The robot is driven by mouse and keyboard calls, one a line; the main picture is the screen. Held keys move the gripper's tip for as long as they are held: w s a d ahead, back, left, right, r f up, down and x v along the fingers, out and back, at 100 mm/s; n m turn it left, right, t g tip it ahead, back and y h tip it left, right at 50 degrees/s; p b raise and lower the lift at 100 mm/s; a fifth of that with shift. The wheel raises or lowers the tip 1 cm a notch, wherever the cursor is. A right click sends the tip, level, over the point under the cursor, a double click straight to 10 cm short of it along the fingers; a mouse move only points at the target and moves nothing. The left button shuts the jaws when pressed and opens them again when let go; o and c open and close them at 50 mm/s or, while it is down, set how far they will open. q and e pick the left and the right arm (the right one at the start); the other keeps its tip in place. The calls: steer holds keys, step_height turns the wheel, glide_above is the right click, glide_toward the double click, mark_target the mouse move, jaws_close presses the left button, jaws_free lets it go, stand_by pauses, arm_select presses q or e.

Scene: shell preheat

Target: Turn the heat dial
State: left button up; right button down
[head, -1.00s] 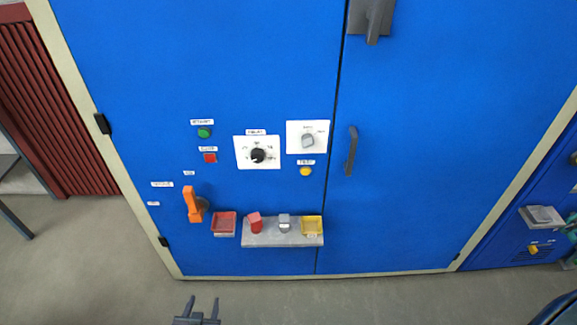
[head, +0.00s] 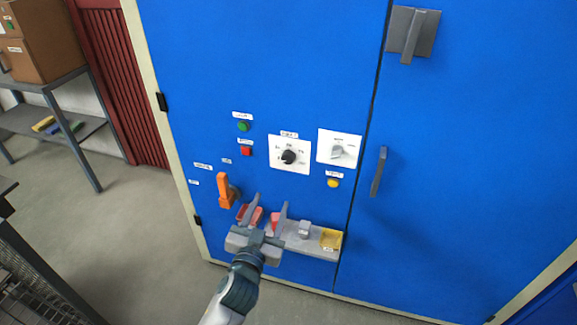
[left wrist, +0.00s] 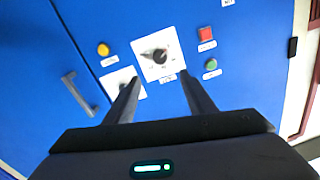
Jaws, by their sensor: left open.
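A black round dial (head: 289,157) sits on a white plate with marks around it, on the blue cabinet door. A grey knob (head: 337,152) is on a second white plate to its right. Their labels are too small to read. My left gripper (head: 268,206) is open and empty, below the black dial and in front of the cabinet's ledge. In the left wrist view the black dial (left wrist: 160,56) appears just beyond the gap between the open fingers (left wrist: 159,80), apart from them. My right gripper is out of view.
An orange handle (head: 226,190), a green button (head: 243,127), a red button (head: 246,152) and a yellow button (head: 333,183) surround the dials. A grey ledge (head: 312,244) with a grey block and a yellow tray (head: 331,239) projects below. A shelf (head: 75,130) stands left.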

arm_select(q)
steer(key=p, duration=0.2)
glide_toward(287, 161)
steer(key=x, duration=0.6)
steer(key=shift+w, duration=0.25)
steer(key=shift+x, duration=0.8)
steer(key=shift+d, duration=0.1)
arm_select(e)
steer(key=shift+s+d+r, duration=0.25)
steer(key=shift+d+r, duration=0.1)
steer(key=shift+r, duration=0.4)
arm_select(q)
steer(key=c, duration=1)
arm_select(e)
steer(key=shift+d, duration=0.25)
